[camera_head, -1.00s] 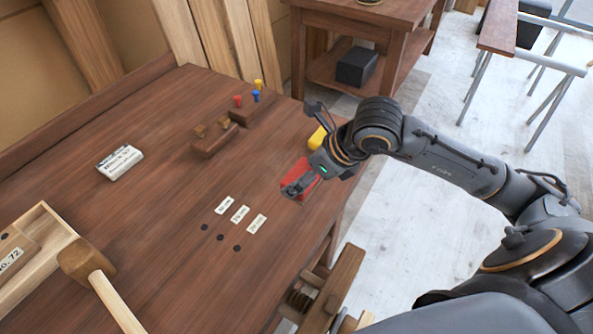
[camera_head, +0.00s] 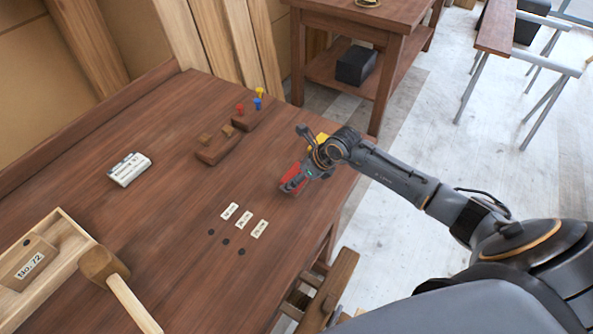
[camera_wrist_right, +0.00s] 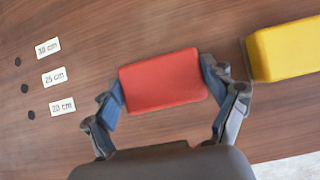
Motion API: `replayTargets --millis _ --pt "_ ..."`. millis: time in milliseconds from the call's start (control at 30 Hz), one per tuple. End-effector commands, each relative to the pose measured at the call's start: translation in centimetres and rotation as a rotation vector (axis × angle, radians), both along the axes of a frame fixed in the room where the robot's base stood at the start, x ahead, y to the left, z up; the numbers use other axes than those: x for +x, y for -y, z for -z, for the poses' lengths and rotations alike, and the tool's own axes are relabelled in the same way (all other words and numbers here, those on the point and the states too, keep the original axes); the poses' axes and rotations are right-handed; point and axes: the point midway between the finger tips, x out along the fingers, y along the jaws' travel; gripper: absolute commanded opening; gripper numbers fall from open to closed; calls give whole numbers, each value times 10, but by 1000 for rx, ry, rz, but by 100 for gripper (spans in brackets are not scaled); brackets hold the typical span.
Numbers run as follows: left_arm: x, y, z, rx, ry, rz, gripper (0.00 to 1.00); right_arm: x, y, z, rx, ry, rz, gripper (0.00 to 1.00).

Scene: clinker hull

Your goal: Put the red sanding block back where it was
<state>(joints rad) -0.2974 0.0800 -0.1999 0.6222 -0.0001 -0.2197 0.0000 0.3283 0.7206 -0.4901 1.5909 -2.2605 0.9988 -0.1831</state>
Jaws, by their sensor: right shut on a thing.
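The red sanding block (camera_head: 291,178) is between the fingers of my right gripper (camera_head: 296,181), near the bench's right edge in the head view. In the right wrist view the red block (camera_wrist_right: 163,80) is a plain rectangle, with one finger of my right gripper (camera_wrist_right: 166,92) against each short end. My right gripper is shut on it. I cannot tell whether the block touches the bench top. A yellow block (camera_wrist_right: 285,50) lies to the right of the red one, apart from it; in the head view it is partly hidden behind my gripper. My left gripper is not in view.
The wooden bench (camera_head: 165,225) bears three labels (camera_head: 244,219) beside three dark dots. Behind are a wooden holder (camera_head: 218,150) and coloured pegs (camera_head: 257,103). A white box (camera_head: 129,169), a mallet (camera_head: 110,275) and a wooden tray (camera_head: 68,240) are left. Bare wood surrounds the labels.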

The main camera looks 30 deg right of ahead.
Motion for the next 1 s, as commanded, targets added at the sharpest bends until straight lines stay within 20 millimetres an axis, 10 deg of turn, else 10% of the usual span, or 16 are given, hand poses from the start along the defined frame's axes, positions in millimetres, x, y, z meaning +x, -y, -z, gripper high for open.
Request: replayTargets --millis 367,400,467,1000 --pt "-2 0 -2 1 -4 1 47 1 0 7 0 4 0 55" --pt "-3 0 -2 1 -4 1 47 1 0 7 0 2 0 88" --pt "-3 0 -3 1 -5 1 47 1 0 7 0 2 0 100" --pt "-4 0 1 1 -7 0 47 -4 5 -3 -2 5 1 100"
